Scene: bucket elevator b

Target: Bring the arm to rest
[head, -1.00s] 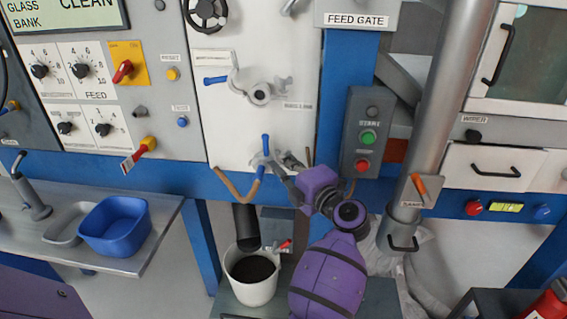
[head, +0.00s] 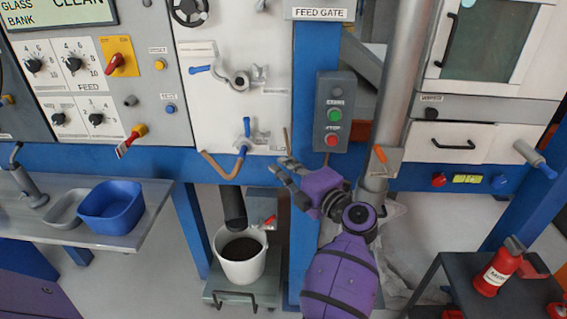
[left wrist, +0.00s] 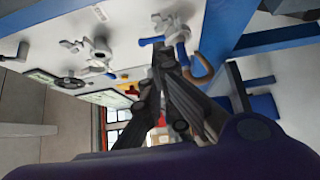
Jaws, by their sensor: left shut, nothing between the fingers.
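My left arm is purple and comes up from the bottom of the head view. Its grey left gripper (head: 283,172) is shut and empty, in front of the blue frame post. It is apart from the lower blue-handled valve (head: 245,143) on the white panel, to its right and a little below. The gripper also shows in the left wrist view (left wrist: 165,58), its fingers together at the tips. There the blue handle and a curved brown hose (left wrist: 200,72) appear close behind the fingertips. My right gripper is in neither view.
A white bucket (head: 240,266) with dark contents stands below the spout, left of my arm. A blue tub (head: 110,208) sits on the left shelf. A start/stop box (head: 333,112) and a slanting grey pipe (head: 400,80) are near the gripper. A red bottle (head: 497,270) stands at lower right.

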